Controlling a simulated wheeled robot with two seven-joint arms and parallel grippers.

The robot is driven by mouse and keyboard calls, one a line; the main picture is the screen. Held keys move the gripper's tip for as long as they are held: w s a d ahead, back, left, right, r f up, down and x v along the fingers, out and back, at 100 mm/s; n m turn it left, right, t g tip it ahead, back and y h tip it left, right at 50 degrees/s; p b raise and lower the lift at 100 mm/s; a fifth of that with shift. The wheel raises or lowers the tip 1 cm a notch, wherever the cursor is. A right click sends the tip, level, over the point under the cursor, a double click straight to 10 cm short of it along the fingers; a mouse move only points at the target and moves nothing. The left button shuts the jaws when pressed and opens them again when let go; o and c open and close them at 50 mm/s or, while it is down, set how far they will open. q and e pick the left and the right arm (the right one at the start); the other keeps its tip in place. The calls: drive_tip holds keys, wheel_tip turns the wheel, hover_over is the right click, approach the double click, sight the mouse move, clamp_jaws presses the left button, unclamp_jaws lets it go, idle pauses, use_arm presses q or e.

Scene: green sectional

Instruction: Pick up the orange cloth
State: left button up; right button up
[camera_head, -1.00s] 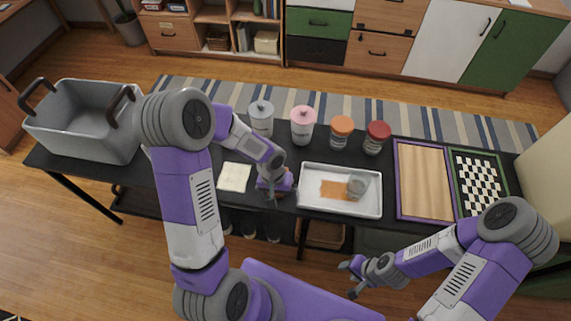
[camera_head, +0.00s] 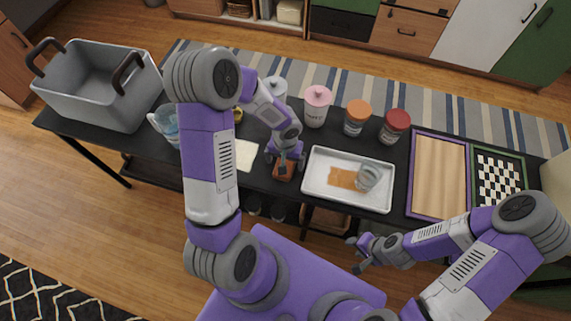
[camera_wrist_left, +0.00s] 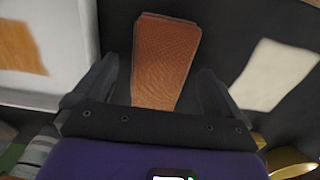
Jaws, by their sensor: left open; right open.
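An orange-brown textured cloth (camera_head: 283,172) lies on the black table, just left of the white tray. In the left wrist view the cloth (camera_wrist_left: 165,58) shows between the two fingers of my left gripper. My left gripper (camera_head: 285,160) is open above the cloth, fingers pointing down, one on each side. Whether the fingers touch it I cannot tell. My right gripper (camera_head: 357,254) is open and empty in front of the table's near edge, away from the cloth.
The white tray (camera_head: 320,158) holds a flat orange patch (camera_head: 343,179) and a clear glass (camera_head: 368,177). A pale square (camera_head: 246,155) lies left of the cloth. Several lidded jars (camera_head: 316,107) line the back. A grey bin (camera_head: 95,92) stands far left, a wooden board (camera_head: 438,175) right.

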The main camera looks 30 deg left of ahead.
use_arm(q)
drive_tip(key=shift+c, duration=0.5)
drive_tip(key=shift+r, duration=0.1)
drive_tip(key=c, duration=1)
wheel_tip(320, 180, up, 10)
drive_tip(key=p, duration=0.3)
